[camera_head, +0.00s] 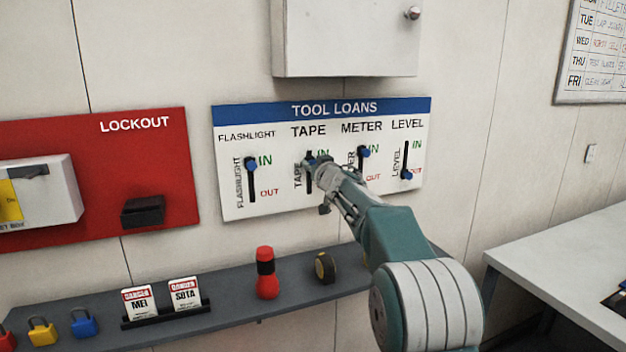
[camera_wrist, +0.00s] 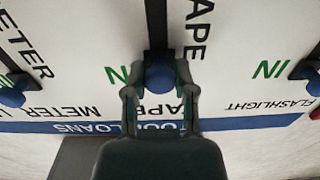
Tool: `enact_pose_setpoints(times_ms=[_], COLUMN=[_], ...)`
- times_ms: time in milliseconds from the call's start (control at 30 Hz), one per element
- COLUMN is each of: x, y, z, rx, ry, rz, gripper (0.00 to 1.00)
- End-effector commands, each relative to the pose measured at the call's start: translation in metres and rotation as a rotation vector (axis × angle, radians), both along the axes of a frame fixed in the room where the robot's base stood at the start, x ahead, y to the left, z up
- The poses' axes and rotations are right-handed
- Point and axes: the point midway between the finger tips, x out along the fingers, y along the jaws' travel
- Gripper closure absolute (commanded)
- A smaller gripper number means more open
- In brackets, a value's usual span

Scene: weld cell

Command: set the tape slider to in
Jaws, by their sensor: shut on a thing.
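The tape slider's blue knob (camera_wrist: 160,77) is between my gripper's fingers in the wrist view, at the IN end of its black slot. Its slot (camera_wrist: 156,22) runs away from the knob towards the panel's lower side. In the head view my gripper (camera_head: 316,164) is at the TAPE column of the white tool loans board (camera_head: 330,200), partly hiding the slider and its labels. My gripper (camera_wrist: 160,90) is shut on the tape knob, beside the green IN label.
The flashlight knob (camera_head: 251,164) and meter knob (camera_head: 363,152) are at IN; the level knob (camera_head: 407,175) is at OUT. A cabinet (camera_head: 345,40) is above the board. A grey shelf (camera_head: 222,297) below carries a red flashlight (camera_head: 265,275) and tape measure (camera_head: 325,268).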

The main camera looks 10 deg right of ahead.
Motion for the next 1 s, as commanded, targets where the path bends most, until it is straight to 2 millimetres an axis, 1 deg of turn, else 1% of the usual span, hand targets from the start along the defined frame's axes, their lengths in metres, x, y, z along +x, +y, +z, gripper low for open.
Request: enact_pose_setpoints(times_ms=[100,200,567,600,667,700,1000], x=[0.0,0.0,-0.001,-0.001,-0.001,-0.001,-0.001], y=[0.001,0.0,0.0,0.0,0.0,0.0,-0.001], z=[0.011,0.016,0.022,0.022,0.022,0.022,0.021], rx=[-0.001,-0.001,0.0,0.0,0.0,0.0,0.0], ry=[-0.001,-0.001,-0.006,-0.006,-0.006,-0.006,-0.003], rz=[0.0,-0.004,-0.005,-0.005,-0.005,-0.005,-0.006], gripper=[1.0,1.0,1.0,0.61,0.34,0.31,0.31])
